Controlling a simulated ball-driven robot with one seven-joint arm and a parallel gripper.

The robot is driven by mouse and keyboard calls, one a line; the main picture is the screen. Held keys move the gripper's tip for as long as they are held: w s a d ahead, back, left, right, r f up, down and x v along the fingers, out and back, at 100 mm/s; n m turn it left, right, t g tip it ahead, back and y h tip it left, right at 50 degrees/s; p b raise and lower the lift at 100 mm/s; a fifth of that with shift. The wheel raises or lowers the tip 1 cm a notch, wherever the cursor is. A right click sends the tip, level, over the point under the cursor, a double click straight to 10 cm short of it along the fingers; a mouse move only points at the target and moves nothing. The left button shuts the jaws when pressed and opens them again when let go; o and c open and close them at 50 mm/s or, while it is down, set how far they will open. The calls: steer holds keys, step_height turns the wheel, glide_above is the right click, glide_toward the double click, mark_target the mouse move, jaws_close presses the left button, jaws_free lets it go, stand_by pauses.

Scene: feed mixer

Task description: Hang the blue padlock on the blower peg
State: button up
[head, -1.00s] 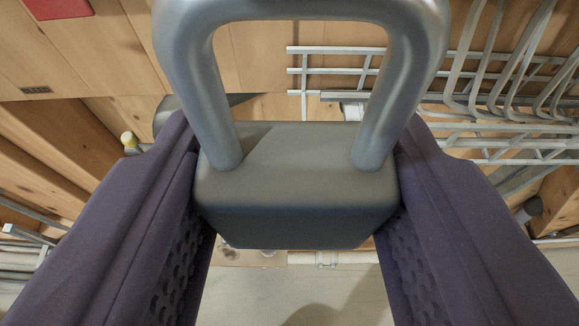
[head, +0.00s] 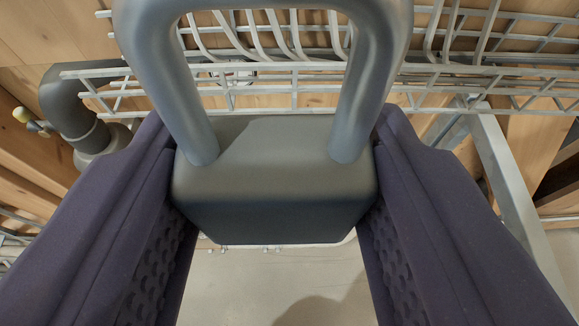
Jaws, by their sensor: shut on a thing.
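My gripper (head: 276,190), with two dark purple fingers, is shut on a padlock (head: 275,165) that fills the middle of the head view. The padlock's body is dark slate grey, with a bluish tint at most, so I cannot confirm that it is the blue one. Its thick grey shackle (head: 262,8) stands up above the body, with its top at the upper edge of the view. The finger pads press on the left and right sides of the body. I cannot make out the blower peg in this view.
White wire racking (head: 275,72) spans the upper part of the view behind the shackle. A grey bent pipe (head: 72,105) is at the left. A light metal beam (head: 505,170) slants at the right. Wooden planks (head: 40,35) are behind. A pale floor (head: 275,285) shows below.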

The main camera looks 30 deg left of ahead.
steer(key=r+x, duration=0.2)
steer(key=x, duration=0.6)
steer(key=shift+b+x, duration=0.4)
steer(key=shift+x, duration=0.4)
steer(key=shift+a+r, duration=0.15)
stand_by(0.3)
steer(key=o, duration=1.2)
steer(key=shift+c, duration=0.2)
